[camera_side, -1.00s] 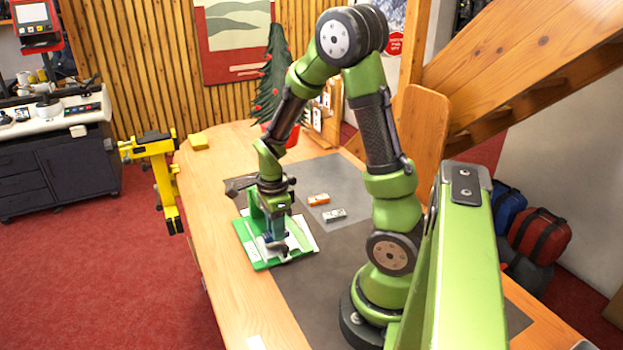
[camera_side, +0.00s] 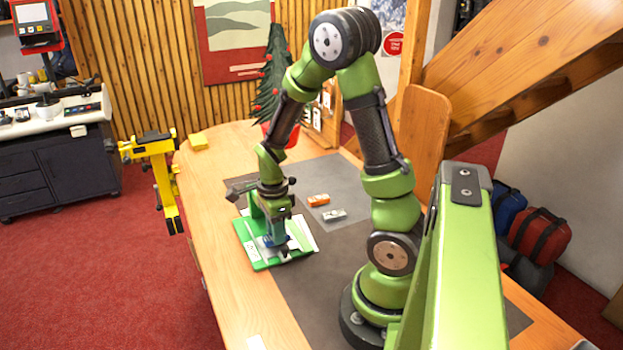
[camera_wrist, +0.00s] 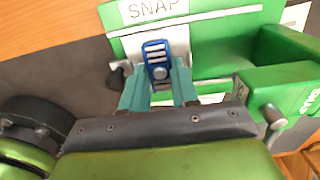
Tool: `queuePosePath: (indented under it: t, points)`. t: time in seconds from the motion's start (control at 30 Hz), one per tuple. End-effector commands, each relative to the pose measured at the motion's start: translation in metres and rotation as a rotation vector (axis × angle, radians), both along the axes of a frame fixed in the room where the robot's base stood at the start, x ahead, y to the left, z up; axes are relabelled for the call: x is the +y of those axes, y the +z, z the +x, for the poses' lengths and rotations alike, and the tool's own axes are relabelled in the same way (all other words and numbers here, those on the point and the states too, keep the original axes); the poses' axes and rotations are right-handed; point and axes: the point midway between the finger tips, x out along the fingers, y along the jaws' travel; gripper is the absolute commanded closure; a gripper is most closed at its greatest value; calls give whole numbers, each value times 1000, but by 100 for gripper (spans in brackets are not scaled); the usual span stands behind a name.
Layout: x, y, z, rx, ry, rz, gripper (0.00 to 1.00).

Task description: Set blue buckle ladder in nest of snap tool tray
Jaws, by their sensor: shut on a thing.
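The blue buckle ladder (camera_wrist: 157,62) is a small blue strap piece with a pale ribbed middle and a round stud. My gripper (camera_wrist: 160,84) is shut on it, with its teal fingers on either side. It is held over the green snap tool tray (camera_wrist: 218,58), near the white SNAP label (camera_wrist: 152,10). In the side view my gripper (camera_side: 274,242) points down over the tray (camera_side: 262,265). A little blue shows at the fingertips there. The nest is mostly hidden behind the ladder and fingers, so I cannot tell whether the ladder touches it.
An orange piece (camera_side: 318,200) and a grey-white piece (camera_side: 334,215) lie on the grey mat to the right of the tray. A green block (camera_wrist: 280,90) stands up at the tray's right in the wrist view.

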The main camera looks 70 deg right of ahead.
Motion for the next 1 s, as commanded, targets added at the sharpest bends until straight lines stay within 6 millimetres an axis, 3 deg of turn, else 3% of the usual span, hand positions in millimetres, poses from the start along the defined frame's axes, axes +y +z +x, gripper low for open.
queuePosePath:
  t: [0.43, 0.47, 0.63, 0.87, 0.97, 1.0]
  points:
    - [0, -3, 0, -1, 1, -1, 93]
    - [0, -3, 0, -1, 1, -1, 69]
    - [0, -3, 0, -1, 0, -1, 43]
    - [0, -3, 0, 0, 0, 0, 40]
    - [0, -3, 0, 0, 0, 0, 24]
    - [0, -3, 0, 0, 0, 0, 24]
